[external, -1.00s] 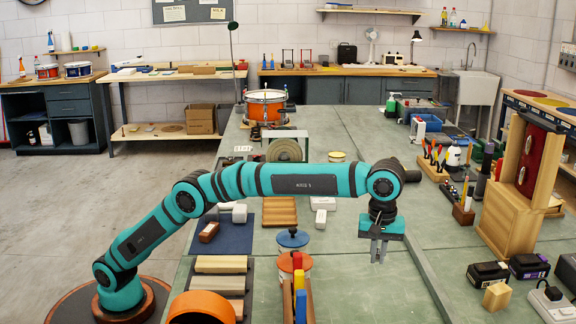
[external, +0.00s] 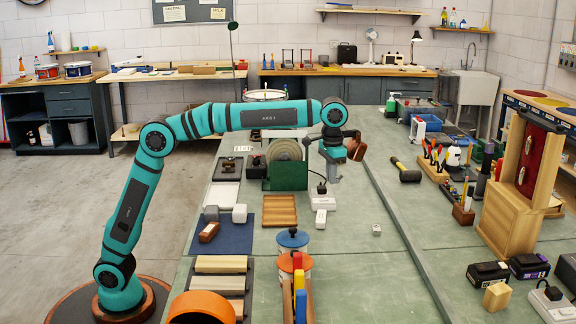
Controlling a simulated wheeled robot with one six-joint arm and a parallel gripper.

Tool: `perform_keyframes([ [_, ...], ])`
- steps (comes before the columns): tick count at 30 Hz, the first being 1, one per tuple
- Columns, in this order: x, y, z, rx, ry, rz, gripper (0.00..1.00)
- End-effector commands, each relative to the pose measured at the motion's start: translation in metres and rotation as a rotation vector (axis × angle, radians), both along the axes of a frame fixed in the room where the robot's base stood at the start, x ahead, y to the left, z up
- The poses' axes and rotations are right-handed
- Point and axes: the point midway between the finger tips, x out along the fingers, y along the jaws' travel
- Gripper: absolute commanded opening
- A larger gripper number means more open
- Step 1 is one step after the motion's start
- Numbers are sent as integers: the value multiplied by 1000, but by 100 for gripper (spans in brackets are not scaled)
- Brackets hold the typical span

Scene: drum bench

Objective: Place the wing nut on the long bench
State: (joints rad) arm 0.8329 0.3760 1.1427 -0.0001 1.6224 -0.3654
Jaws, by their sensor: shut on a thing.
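My gripper (external: 335,178) is shut, with its grey fingers pointing down over the middle of the long bench (external: 345,275). What it holds is very small in this view; I take it to be the wing nut, whose shape I cannot make out between the fingers. My gripper is beyond the white box and left of the black-headed mallet. A tiny pale grey piece (external: 376,229) lies on the bare bench top, nearer the camera and apart from my gripper.
A brown object (external: 355,147) shows beside my wrist. A green-framed disc (external: 287,165), a white box (external: 323,203) and a mallet (external: 405,172) are near. Blue-lidded tin (external: 292,240) and wooden tray (external: 279,211) stand left.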

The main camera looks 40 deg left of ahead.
Motion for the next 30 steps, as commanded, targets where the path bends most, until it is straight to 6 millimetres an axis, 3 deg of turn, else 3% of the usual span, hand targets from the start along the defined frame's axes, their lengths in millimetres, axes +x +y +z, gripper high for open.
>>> perform_keyframes([
  [3, 9, 36, 3, 0, 1, -97, 0],
  [7, 14, 61, 5, 0, 1, -178, 0],
  [12, 16, 74, 6, 0, 0, -228, 0],
  [19, 13, 77, 6, 0, 0, -235, 0],
  [23, -3, 82, 7, 0, 0, -240, 0],
  [30, -59, 107, 4, 0, -1, -257, 0],
])
